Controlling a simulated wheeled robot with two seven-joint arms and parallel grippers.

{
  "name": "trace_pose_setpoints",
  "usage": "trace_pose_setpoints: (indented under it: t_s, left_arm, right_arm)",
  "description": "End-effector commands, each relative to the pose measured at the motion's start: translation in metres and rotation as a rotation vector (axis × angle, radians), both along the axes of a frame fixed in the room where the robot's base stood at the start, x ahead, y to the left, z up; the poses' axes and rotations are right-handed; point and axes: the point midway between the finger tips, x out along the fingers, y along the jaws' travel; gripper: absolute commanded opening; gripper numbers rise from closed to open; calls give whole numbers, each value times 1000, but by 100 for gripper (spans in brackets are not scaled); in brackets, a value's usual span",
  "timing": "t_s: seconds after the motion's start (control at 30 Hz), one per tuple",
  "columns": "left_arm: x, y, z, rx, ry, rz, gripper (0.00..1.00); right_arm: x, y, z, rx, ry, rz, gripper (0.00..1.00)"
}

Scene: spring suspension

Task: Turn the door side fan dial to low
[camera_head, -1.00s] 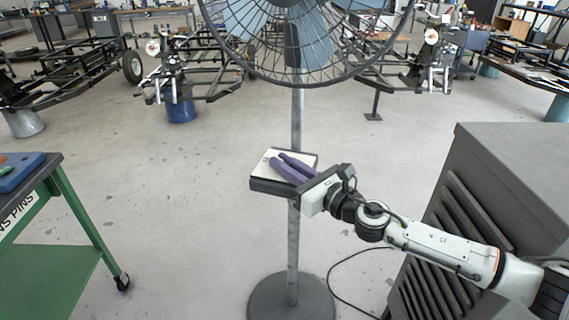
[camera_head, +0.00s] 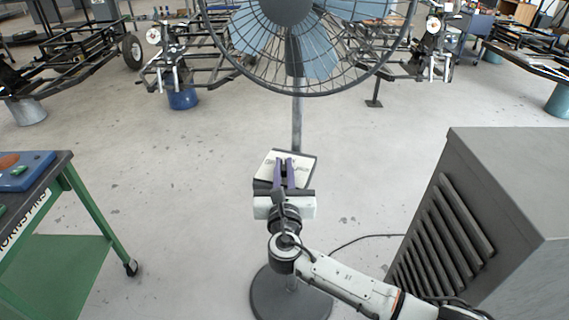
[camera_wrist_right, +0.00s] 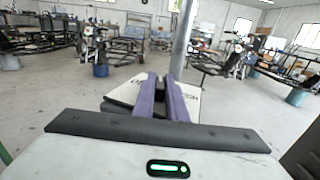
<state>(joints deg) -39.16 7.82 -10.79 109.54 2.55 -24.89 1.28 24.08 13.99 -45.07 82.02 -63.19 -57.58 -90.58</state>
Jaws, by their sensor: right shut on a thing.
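The fan (camera_head: 320,62) stands on a grey pole in front of me. Its tilted control panel (camera_head: 304,172), with a white face and dark edge, is on the pole below the cage; it also shows in the right wrist view (camera_wrist_right: 126,92). My right gripper (camera_head: 285,161) reaches the panel from the near side, its purple fingers over the face. Panel markings are too small to read and partly covered. My left gripper is not in view.
A grey louvred cabinet (camera_head: 500,190) stands at the right, close to my right arm. A green cart (camera_head: 75,260) with a blue tray (camera_head: 25,172) is at the left. Vehicle frames stand at the back. A cable crosses the floor near the round fan base (camera_head: 268,295).

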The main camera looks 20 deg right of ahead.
Motion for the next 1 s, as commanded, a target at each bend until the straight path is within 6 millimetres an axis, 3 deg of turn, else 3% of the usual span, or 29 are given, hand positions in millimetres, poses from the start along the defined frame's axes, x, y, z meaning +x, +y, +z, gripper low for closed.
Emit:
trace_pose_setpoints:
  t_s: [0.4,1.0]
  left_arm:
    - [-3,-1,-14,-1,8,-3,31]
    - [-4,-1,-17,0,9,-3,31]
  right_arm:
    - [1,3,-1,1,0,-260,0]
    - [2,1,1,-1,-3,-328,0]
